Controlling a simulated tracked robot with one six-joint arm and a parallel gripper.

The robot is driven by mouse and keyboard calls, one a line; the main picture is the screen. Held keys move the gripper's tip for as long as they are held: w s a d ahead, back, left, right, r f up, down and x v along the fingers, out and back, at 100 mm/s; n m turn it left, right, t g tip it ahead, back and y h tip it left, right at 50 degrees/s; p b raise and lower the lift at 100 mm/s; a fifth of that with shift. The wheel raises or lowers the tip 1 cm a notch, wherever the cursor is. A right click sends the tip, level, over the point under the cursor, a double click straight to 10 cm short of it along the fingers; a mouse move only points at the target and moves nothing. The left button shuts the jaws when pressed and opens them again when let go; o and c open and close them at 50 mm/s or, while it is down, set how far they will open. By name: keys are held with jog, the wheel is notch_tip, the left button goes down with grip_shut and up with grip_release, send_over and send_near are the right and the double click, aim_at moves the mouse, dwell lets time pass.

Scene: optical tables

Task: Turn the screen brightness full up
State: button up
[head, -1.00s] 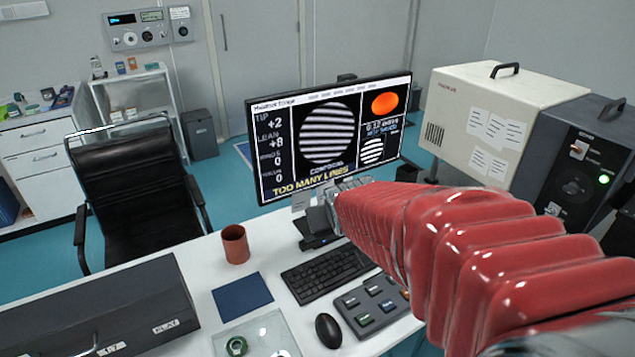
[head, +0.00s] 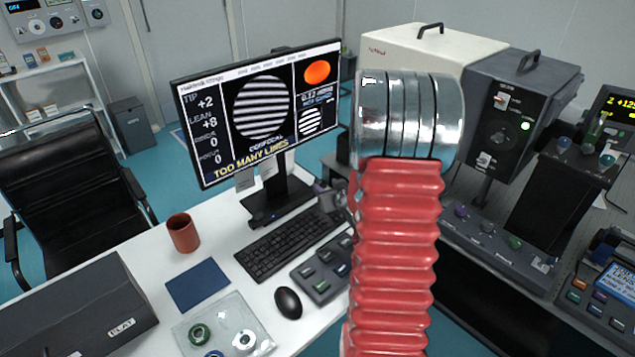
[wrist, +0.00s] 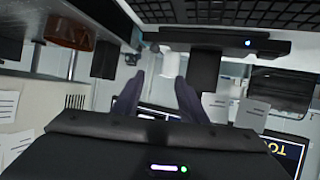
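The screen (head: 262,105) stands on the white desk in the head view, lit, with stripes and the words "TOO MANY LINES". Its dark stand (head: 285,205) is below it. A corner of the screen shows in the wrist view (wrist: 290,150), where the picture seems upside down. My gripper (wrist: 160,76) has its two dark fingers apart with nothing between them. In the head view my red arm mostly hides it, to the right of the stand. A dark bar (wrist: 220,42) with a blue light lies beyond the fingers. I cannot make out a brightness control.
A keyboard (head: 290,243), a keypad (head: 322,270), a mouse (head: 288,302), a red cup (head: 183,232) and a blue mat (head: 198,285) are on the desk. A white box (head: 425,50) and a dark unit (head: 515,115) stand right of the screen.

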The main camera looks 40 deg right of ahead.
aim_at(318, 180)
jog(key=d+f, duration=0.1)
jog(key=s+d+f, duration=0.1)
jog(key=shift+f+t, duration=0.4)
jog(key=x, duration=1.4)
jog(key=shift+c, duration=0.5)
grip_shut()
jog(key=shift+a, duration=0.25)
jog(key=shift+d, duration=0.15)
